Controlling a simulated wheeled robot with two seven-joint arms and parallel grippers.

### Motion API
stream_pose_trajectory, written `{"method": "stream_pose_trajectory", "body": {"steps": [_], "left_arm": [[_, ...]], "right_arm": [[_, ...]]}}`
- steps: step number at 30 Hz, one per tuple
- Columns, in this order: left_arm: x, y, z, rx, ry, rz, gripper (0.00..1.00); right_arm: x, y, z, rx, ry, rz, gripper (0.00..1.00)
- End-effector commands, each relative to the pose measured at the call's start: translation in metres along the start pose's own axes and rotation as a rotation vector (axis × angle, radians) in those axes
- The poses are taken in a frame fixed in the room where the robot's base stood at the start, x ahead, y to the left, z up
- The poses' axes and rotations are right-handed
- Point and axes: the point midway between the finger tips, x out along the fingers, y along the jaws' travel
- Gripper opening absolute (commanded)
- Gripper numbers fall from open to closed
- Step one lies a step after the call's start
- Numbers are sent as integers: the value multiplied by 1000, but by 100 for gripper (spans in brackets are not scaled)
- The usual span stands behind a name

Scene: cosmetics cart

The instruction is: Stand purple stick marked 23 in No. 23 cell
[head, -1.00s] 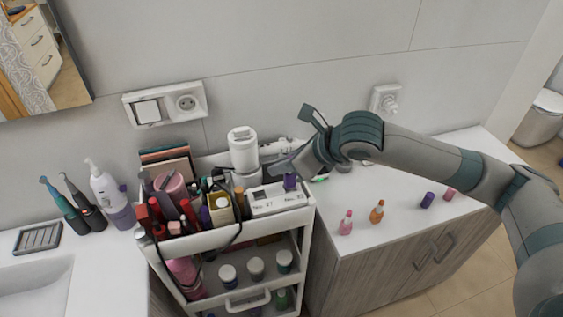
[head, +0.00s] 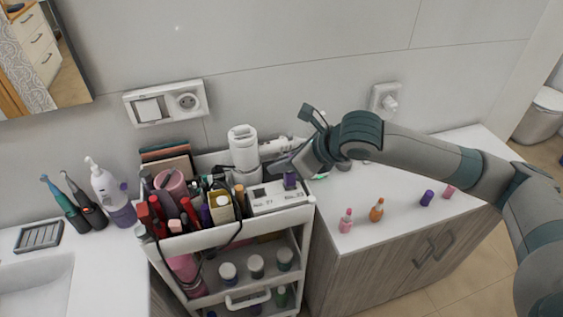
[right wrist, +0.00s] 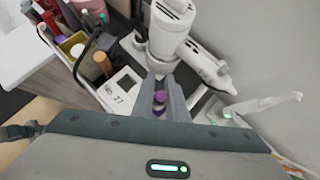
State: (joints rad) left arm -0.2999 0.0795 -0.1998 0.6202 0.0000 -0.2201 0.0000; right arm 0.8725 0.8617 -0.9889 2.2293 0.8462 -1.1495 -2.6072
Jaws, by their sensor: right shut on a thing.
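The purple stick (head: 290,180) is upright in my right gripper (head: 287,170), at the right end of the white two-cell holder (head: 262,206) on the cart's top. It also shows between the fingers in the right wrist view (right wrist: 160,97). My right gripper is shut on it. The stick stands over or in the No. 23 cell, the right one; I cannot tell how deep its lower end sits. The No. 27 cell, with a dark square opening, is on the left and shows in the right wrist view (right wrist: 124,84). My left gripper is not in view.
A white hair dryer (head: 243,150) stands close behind the holder. A tan-capped bottle (head: 240,198) and several cosmetics crowd its left side. Several small bottles, including an orange one (head: 377,210) and a purple one (head: 427,198), stand on the right counter (head: 395,228).

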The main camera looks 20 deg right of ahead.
Motion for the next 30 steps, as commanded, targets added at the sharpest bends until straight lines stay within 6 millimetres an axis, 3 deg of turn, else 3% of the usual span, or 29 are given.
{"method": "stream_pose_trajectory", "body": {"steps": [30], "left_arm": [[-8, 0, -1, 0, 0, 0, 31]], "right_arm": [[-1, 0, 0, 0, 0, 0, 0]]}}
